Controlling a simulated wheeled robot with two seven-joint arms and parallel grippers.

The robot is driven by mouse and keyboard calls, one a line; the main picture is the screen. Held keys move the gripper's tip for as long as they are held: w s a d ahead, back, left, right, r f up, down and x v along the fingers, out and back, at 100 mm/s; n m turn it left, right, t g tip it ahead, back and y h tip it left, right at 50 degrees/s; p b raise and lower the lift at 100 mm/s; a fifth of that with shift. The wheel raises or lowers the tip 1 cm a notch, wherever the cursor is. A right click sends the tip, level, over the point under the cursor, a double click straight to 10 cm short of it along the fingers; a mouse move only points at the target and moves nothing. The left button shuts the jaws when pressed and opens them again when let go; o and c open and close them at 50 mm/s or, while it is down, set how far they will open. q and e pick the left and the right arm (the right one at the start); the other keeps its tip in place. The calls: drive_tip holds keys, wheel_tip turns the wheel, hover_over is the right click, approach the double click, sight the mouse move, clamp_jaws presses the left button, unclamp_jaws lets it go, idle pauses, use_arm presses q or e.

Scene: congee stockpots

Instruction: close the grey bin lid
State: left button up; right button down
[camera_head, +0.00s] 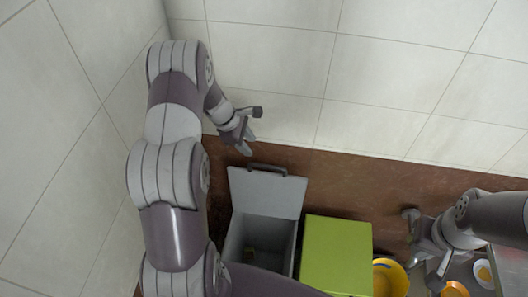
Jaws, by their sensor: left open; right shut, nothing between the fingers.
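The grey bin (284,258) stands on the brown floor with its grey lid (267,192) swung up and back, so the dark inside shows. A dark handle (268,168) sits on the lid's far edge. My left gripper (250,143) is open and empty, above and just left of the lid's far edge, near the tiled wall. It looks apart from the lid. My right gripper (411,233) is shut and empty at the right, beyond the green bin. My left arm hides the floor left of the grey bin.
A green bin (336,255) with its lid down stands right beside the grey bin. A yellow round container (390,278) and a metal surface with bowls (483,273) are at the lower right. Tiled walls (270,60) close off the back and left.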

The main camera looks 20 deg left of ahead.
sight(267, 166)
use_arm(q)
drive_tip(key=p+x, duration=0.1)
drive_tip(key=x, duration=0.2)
drive_tip(key=p+x, duration=0.1)
drive_tip(key=x, duration=0.3)
drive_tip(key=p+x, duration=0.1)
drive_tip(key=x, duration=0.3)
drive_tip(key=shift+d, duration=0.45)
drive_tip(key=shift+d+f+p, duration=0.25)
drive_tip(key=shift+f+p, duration=0.05)
drive_tip(key=shift+f, duration=0.1)
drive_tip(key=shift+a+f, duration=0.1)
use_arm(e)
drive_tip(key=r, duration=0.3)
drive_tip(key=shift+s+d+r, duration=0.15)
drive_tip(key=shift+d+r, duration=0.15)
use_arm(q)
drive_tip(key=shift+w, duration=0.1)
drive_tip(key=shift+c, duration=0.9)
clamp_jaws()
use_arm(e)
drive_tip(key=shift+f, duration=0.1)
